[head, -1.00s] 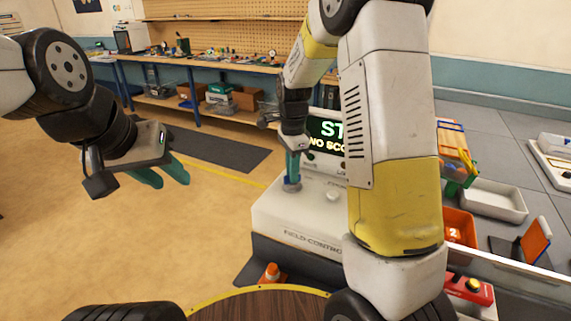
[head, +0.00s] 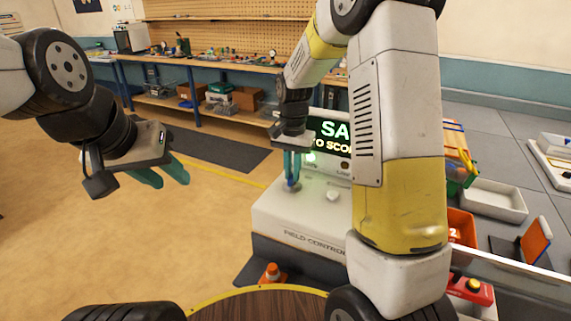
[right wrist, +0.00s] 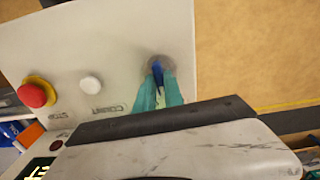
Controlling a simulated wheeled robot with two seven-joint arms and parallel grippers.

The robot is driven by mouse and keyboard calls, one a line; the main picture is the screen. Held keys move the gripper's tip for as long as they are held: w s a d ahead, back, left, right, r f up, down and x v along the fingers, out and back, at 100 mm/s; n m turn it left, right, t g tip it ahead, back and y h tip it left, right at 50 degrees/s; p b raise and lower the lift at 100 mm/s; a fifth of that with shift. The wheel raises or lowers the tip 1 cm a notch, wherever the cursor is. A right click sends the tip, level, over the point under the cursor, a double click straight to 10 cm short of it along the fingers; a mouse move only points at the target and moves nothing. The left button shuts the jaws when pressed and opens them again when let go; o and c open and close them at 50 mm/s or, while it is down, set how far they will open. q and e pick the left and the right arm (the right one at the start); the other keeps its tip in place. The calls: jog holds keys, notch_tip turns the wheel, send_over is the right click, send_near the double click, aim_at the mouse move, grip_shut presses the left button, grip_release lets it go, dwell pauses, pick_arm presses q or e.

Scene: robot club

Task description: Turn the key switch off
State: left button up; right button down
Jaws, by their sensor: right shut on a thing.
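The key switch (right wrist: 152,62) is a round grey metal fitting on the white field control box (head: 277,215), with a blue key (right wrist: 158,72) standing in it. My right gripper (right wrist: 158,88) has its teal fingers shut on the key from both sides. In the head view, my right gripper (head: 291,172) points down at the switch, and the fingers hide most of the key. The box's screen (head: 328,131) is partly hidden by my right arm and shows "SA" and "TO SCO". A green light glows below it. My left gripper (head: 172,174) is open and empty, away to the left.
On the box are a white button (right wrist: 90,85) and a red stop button on a yellow ring (right wrist: 36,93). A small orange cone (head: 272,272) stands in front. Trays and an orange bin (head: 461,228) lie to the right. The floor on the left is clear.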

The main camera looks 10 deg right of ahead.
aim_at(292, 175)
jog(key=n, duration=0.4)
jog(key=shift+n, duration=2.2)
jog(key=c, duration=1.4)
grip_release()
jog(key=shift+c, duration=0.2)
jog(key=shift+r, duration=0.1)
notch_tip(292, 175, up, 8)
jog(key=shift+f, duration=0.15)
